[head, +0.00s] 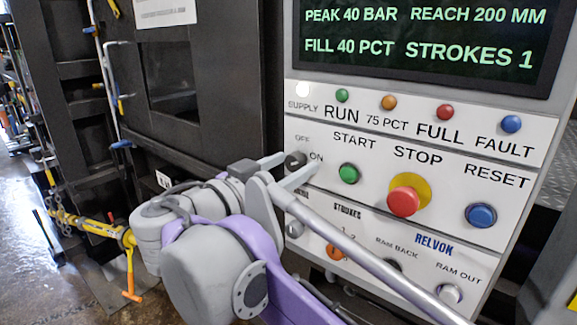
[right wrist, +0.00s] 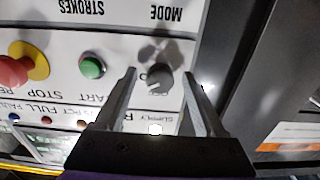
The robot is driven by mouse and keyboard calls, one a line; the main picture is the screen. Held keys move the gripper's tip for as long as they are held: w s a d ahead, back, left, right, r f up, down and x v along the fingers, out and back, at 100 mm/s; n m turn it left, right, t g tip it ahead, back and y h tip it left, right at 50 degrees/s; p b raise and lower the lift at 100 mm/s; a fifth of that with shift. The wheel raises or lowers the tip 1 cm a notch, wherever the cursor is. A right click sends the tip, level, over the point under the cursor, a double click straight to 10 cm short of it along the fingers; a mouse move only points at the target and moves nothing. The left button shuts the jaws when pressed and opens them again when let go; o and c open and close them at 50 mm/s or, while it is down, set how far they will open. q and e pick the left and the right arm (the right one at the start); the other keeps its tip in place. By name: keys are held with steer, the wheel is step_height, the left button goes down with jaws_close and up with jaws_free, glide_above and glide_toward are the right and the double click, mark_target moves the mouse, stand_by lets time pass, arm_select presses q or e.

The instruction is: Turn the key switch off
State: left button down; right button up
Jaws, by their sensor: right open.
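The key switch (head: 295,160) is a small dark round knob at the left end of the control panel's button row, with an OFF label above it and an ON label to its right. My right gripper (head: 298,168) reaches up to it, its fingers open on either side of the knob. In the right wrist view the grey knob (right wrist: 159,80) sits between the two fingertips (right wrist: 160,74), with a gap showing on each side. The exact angle of the key is hard to read. My left gripper is not in view.
To the right of the switch are a green start button (head: 349,173), a red stop button (head: 404,201) on yellow, and a blue reset button (head: 481,215). A lit display (head: 425,35) is above.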

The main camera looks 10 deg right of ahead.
jaws_close()
